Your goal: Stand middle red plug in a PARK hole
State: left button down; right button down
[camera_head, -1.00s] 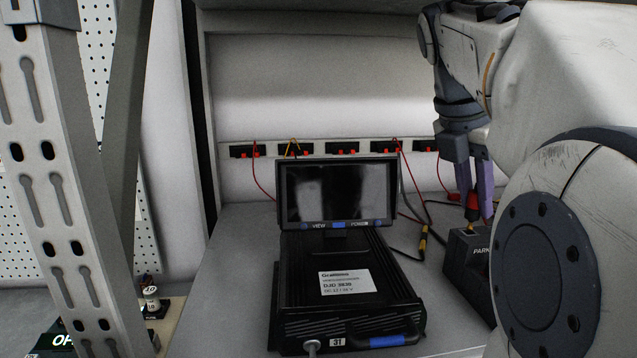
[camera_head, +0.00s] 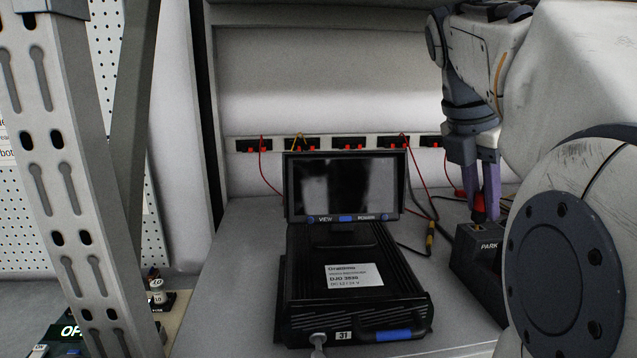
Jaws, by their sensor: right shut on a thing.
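The black PARK block (camera_head: 473,262) stands at the right of the grey bench, partly hidden by my right arm. A red plug (camera_head: 478,207) is between the purple fingers of my right gripper (camera_head: 482,203). The gripper points down and is shut on the plug, at the top of the block. I cannot tell whether the plug's tip is in a hole or just above it. My left gripper is not in view.
A black device (camera_head: 357,299) with a screen (camera_head: 342,188) stands mid-bench. Behind it a wall strip holds several black sockets with red parts (camera_head: 349,143), with thin cables hanging down. A perforated metal post (camera_head: 62,172) rises at the left.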

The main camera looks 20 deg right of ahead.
jog(key=shift+f, duration=0.5)
dwell(0.6)
jog(key=shift+c, duration=1.2)
grip_release()
